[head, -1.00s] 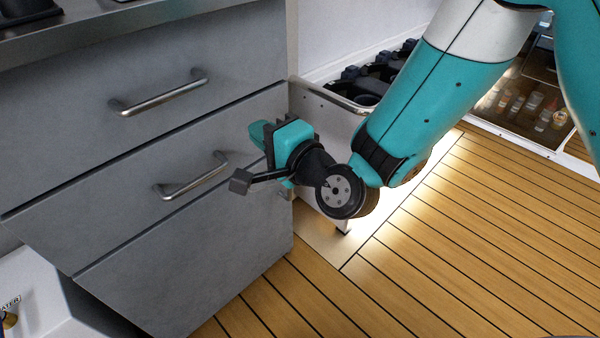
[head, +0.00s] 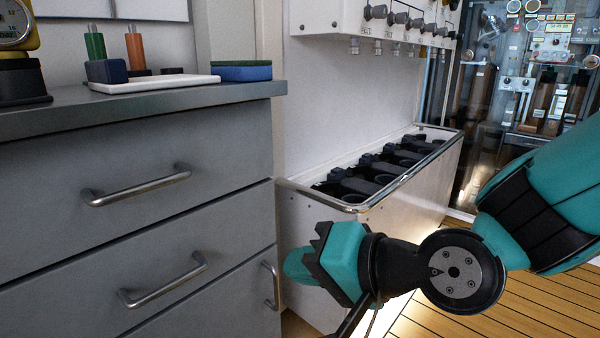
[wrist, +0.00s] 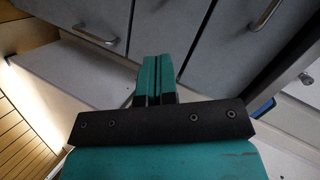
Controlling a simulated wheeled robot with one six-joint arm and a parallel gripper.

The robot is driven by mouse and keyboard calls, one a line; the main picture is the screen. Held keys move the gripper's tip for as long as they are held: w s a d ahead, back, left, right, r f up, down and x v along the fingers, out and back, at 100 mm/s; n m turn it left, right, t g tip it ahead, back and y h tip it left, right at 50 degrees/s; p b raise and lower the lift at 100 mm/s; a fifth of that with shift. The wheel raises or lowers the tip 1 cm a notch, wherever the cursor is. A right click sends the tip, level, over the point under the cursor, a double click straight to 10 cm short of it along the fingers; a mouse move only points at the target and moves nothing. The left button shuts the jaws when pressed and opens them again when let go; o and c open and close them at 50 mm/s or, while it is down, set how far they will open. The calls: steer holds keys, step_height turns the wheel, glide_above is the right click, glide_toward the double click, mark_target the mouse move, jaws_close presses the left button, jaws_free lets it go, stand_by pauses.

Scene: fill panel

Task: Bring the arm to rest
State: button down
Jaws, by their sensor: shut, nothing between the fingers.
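My gripper (head: 296,266) is teal and black and shows in the lower middle of the head view. It is in front of the right end of the grey drawer cabinet and the white bin unit. In the wrist view my gripper (wrist: 158,72) points toward the grey drawer fronts. Its two teal fingers lie side by side, shut, with nothing seen between them. The arm comes in from the right edge of the head view, bent at a dark round joint.
The grey cabinet (head: 105,245) with bar handles fills the left. On its counter are a white tray (head: 155,84), a blue-green sponge (head: 241,71) and a yellow gauge (head: 15,30). A white railed bin unit (head: 345,222) stands behind the gripper. Wooden floor (head: 500,318) shows at lower right.

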steer(key=s+d+r+n+g+h+p, duration=0.4)
steer(key=s+d+n+g+h, duration=0.45)
steer(key=d, duration=0.65)
step_height(320, 180, up, 36)
steer(key=s+t+y+p, duration=0.1)
steer(key=s+p, duration=0.1)
steer(key=p, duration=3.4)
steer(key=shift+s, duration=0.25)
steer(key=shift+t+y, duration=0.25)
